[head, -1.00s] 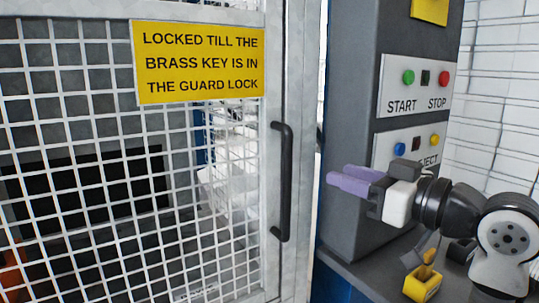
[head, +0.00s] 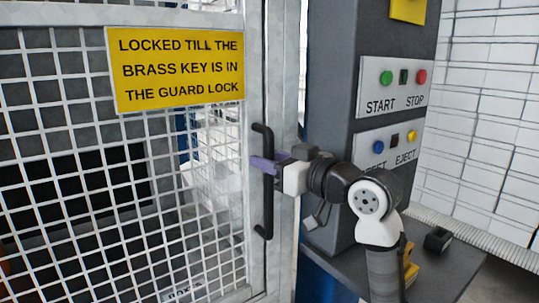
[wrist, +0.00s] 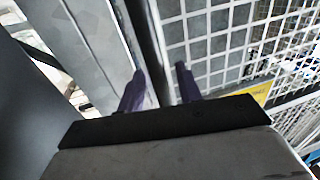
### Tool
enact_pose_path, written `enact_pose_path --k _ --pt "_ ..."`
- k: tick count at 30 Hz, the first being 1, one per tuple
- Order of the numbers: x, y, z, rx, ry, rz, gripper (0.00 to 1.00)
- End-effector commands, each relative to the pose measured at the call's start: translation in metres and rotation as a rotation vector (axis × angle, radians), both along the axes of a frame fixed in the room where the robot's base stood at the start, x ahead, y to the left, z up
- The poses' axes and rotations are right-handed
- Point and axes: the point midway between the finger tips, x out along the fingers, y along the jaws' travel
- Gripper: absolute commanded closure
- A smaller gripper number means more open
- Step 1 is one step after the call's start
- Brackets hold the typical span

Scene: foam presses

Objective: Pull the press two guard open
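The press guard (head: 215,190) is a white mesh door in a grey frame, at the left of the head view. It looks closed. A black vertical bar handle (head: 267,215) stands on its right edge. My gripper (head: 264,163) is at the handle's middle, its purple fingers reaching in from the right. In the wrist view, the fingers (wrist: 161,80) are apart, with the dark handle (wrist: 148,42) running between them. I see no firm contact on either side. A yellow sign (head: 180,66) on the guard says it is locked till the brass key is in the guard lock.
A grey column right of the guard carries a START/STOP panel (head: 392,88) and a second button panel with EJECT (head: 390,148). A dark shelf (head: 440,275) below holds a yellow block (head: 411,266), partly hidden by my arm, and a small black block (head: 437,240).

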Motion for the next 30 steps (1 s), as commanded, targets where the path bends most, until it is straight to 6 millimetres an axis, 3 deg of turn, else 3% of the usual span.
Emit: enact_pose_path --k 10,18,30 --pt "0.0033 0.0035 -0.0005 0.0 0.0 -0.001 0.65" --pt "0.0031 0.0032 -0.0003 0.0 0.0 0.0 0.99" --pt "0.0028 0.0034 -0.0003 -0.001 -0.001 -0.002 1.0"
